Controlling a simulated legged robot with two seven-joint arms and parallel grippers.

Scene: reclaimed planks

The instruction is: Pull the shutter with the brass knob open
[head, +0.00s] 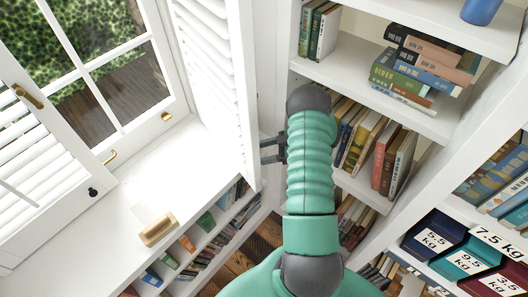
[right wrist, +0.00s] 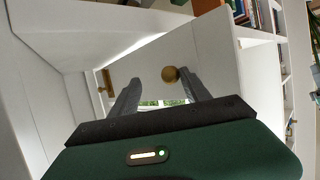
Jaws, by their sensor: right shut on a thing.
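The white louvered shutter (head: 215,75) on the right of the window stands swung out from the frame, at a steep angle to the panes. The brass knob (right wrist: 170,74) shows in the right wrist view at my fingertips, against a white panel; the head view does not show it. My right gripper (head: 264,149) reaches in from the right at the shutter's free edge, and its fingers (right wrist: 158,80) are shut on the brass knob. Another louvered shutter (head: 35,165) with a brass bar handle (head: 27,96) is at the left. My left gripper is not in view.
A wooden block (head: 158,229) lies on the white sill (head: 125,215), above low shelves of books. A tall white bookcase (head: 350,75) stands close to the right of my arm. Labelled weight bins (head: 470,262) are at lower right, and a blue cup (head: 481,10) at the top.

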